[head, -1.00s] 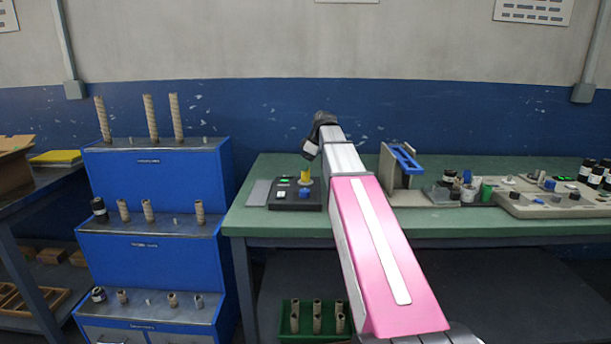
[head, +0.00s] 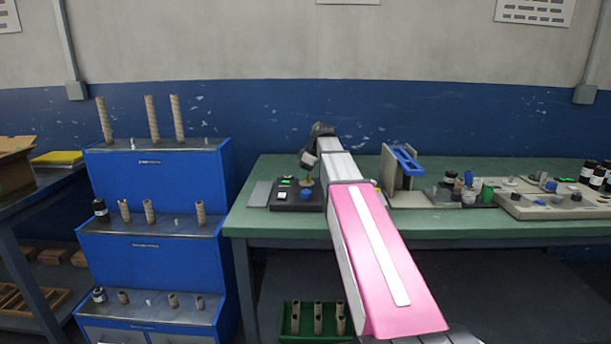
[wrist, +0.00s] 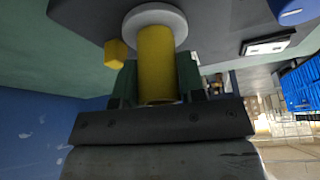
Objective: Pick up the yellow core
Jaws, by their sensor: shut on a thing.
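The yellow core (wrist: 157,62) is a short upright cylinder standing on a pale round disc (wrist: 178,17) of the dark control box. In the wrist view my gripper (wrist: 157,80) has one finger on each side of the core and is shut on it. In the head view my gripper (head: 308,168) is over the dark control box (head: 284,204), and only a small bit of yellow shows below it. The core still appears to be against the disc.
The box carries a blue knob (head: 306,194) and a white button (head: 281,196) close by. A small yellow block (wrist: 116,52) sits near the core. A stand with a blue frame (head: 405,160) is to the right on the green bench (head: 420,228). A grey plate (head: 260,193) lies left.

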